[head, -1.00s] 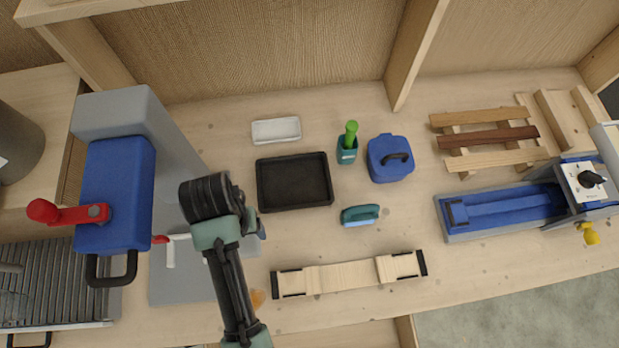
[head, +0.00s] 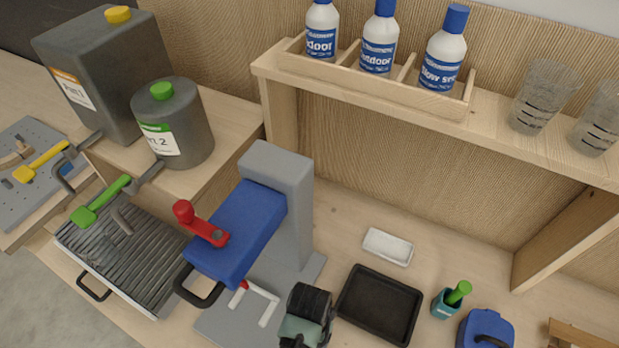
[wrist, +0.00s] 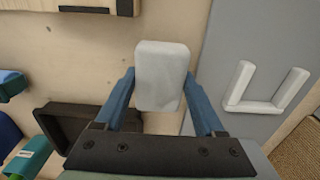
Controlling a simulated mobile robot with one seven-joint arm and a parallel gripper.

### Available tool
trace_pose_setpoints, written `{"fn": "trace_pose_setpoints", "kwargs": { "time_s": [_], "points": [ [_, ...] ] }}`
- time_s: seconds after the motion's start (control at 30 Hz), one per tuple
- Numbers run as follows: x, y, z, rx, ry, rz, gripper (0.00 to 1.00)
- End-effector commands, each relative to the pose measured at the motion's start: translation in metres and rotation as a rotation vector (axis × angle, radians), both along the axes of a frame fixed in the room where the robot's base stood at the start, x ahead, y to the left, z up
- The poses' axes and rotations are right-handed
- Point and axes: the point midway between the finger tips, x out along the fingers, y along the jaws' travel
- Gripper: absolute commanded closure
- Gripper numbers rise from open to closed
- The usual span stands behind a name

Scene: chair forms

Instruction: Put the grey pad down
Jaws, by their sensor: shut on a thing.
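In the wrist view my gripper (wrist: 160,84) has its two blue fingers closed on the sides of a pale grey, rounded pad (wrist: 161,65). The pad sticks out past the fingertips; I cannot tell its height above the bench. In the head view the dark end of my arm (head: 306,303) shows at the bottom, in front of the grey machine's base; fingers and pad are hidden there.
A grey stand with a blue head (head: 238,230) and red lever rises left of my arm. A white two-pronged holder (head: 265,303) is on its base. Bottles stand on the shelf.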

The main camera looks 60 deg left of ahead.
Motion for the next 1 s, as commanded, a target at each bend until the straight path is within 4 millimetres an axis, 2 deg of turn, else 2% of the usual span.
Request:
{"fn": "trace_pose_setpoints", "kwargs": {
  "time_s": [0.13, 0.5, 0.53, 0.57, 0.87, 1.0],
  "points": [
    [0.0, 0.0, -0.011, 0.001, -0.001, 0.0, 0.81],
    [0.0, 0.0, -0.016, 0.0, 0.0, 0.0, 0.81],
    [0.0, 0.0, -0.015, 0.001, -0.001, 0.0, 0.24],
    [0.0, 0.0, -0.015, 0.001, -0.001, 0.0, 0.18],
    [0.0, 0.0, -0.014, 0.001, -0.001, 0.0, 0.16],
    [0.0, 0.001, -0.005, 0.002, -0.002, 0.0, 0.16]
  ]
}}
